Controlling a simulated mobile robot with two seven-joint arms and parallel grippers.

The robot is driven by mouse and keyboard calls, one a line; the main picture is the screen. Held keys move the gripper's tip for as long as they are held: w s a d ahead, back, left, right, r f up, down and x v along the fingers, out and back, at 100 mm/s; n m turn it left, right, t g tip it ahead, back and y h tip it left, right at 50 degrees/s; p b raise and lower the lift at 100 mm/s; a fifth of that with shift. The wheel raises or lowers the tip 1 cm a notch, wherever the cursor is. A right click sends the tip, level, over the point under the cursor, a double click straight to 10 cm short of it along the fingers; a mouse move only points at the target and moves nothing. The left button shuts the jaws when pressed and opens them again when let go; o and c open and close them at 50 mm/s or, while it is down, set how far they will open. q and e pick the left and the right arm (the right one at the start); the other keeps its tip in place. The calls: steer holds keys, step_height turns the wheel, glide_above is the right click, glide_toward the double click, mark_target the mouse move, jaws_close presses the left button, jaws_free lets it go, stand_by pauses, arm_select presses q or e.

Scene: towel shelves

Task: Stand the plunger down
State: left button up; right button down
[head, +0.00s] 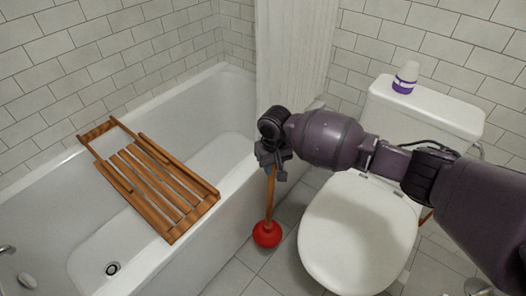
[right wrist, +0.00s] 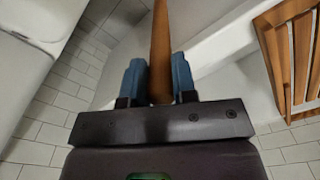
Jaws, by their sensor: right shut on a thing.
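The plunger has a red rubber cup (head: 267,234) and a wooden handle (head: 270,190). In the head view it is nearly upright, cup down, between the bathtub and the toilet, at or very close to the floor; I cannot tell whether it touches. My right gripper (head: 272,157) is shut on the upper part of the handle. In the right wrist view the handle (right wrist: 160,50) runs between the two blue fingers of the right gripper (right wrist: 160,82). The cup is not visible there. My left gripper is not in view.
The white bathtub (head: 236,160) is left of the plunger, with a wooden slatted rack (head: 160,190) across it. The toilet (head: 355,235) with its lid closed is close on the right. A purple and white bottle (head: 405,77) stands on its tank. A curtain (head: 293,50) hangs behind. Floor tiles in front are clear.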

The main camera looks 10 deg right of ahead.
arm_select(q)
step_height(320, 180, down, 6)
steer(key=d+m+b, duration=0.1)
steer(key=b, duration=0.8)
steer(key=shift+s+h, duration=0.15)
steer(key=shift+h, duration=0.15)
arm_select(e)
steer(key=w+d+f, duration=0.1)
steer(key=f, duration=0.9)
steer(key=d+f, duration=0.2)
steer(key=f, duration=0.9)
steer(key=shift+w+d+f, duration=0.15)
steer(key=shift+w+d, duration=0.05)
steer(key=shift+w, duration=0.2)
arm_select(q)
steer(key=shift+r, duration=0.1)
arm_select(e)
steer(key=shift+f, duration=0.4)
steer(key=c, duration=0.8)
jaws_free()
steer(key=shift+c, duration=0.2)
arm_select(q)
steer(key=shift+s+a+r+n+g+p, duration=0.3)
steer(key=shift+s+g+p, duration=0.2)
steer(key=shift+p, duration=1.65)
arm_select(e)
step_height(320, 180, up, 11)
